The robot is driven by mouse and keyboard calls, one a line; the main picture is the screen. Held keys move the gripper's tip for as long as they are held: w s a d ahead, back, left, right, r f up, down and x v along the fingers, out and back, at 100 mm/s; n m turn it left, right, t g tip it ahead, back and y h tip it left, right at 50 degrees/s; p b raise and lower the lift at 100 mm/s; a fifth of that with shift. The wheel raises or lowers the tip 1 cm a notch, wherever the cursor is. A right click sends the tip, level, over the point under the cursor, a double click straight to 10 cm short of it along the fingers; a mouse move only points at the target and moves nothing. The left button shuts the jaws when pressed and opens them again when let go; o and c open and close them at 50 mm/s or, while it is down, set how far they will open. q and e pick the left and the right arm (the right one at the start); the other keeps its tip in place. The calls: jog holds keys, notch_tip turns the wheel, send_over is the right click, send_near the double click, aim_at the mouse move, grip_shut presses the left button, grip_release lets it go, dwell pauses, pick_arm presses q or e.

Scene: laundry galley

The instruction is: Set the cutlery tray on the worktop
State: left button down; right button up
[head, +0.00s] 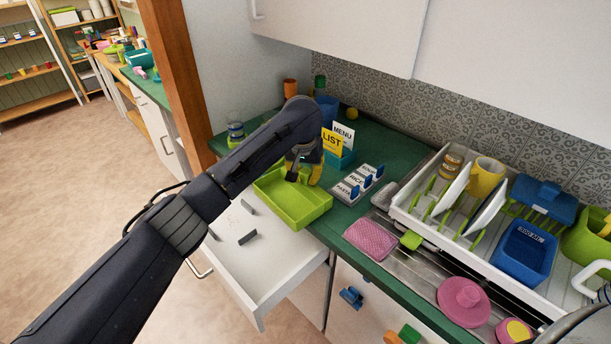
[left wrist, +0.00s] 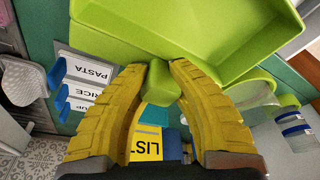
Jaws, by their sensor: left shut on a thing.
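The lime-green cutlery tray (head: 292,205) is an empty-looking open box in the head view, above the open drawer's back and the front edge of the green worktop (head: 392,150). My left gripper (head: 303,176) is shut on a green tab at the tray's far side. In the left wrist view the yellow fingers (left wrist: 165,75) close around that tab, and the tray (left wrist: 185,35) extends beyond them. I cannot tell whether the tray's underside touches anything. My right gripper is not in view.
The white drawer (head: 270,268) stands open with small grey pieces (head: 247,238) inside. Label cards (head: 356,180) stand right of the tray, and a LIST card (head: 331,143) stands behind. A dish rack (head: 420,218) and pink sponge (head: 370,240) lie farther right.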

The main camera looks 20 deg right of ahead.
pick_arm(q)
jog(key=shift+f, duration=0.15)
jog(key=c, duration=1.2)
grip_release()
jog(key=v, duration=1.2)
jog(key=shift+r, duration=0.2)
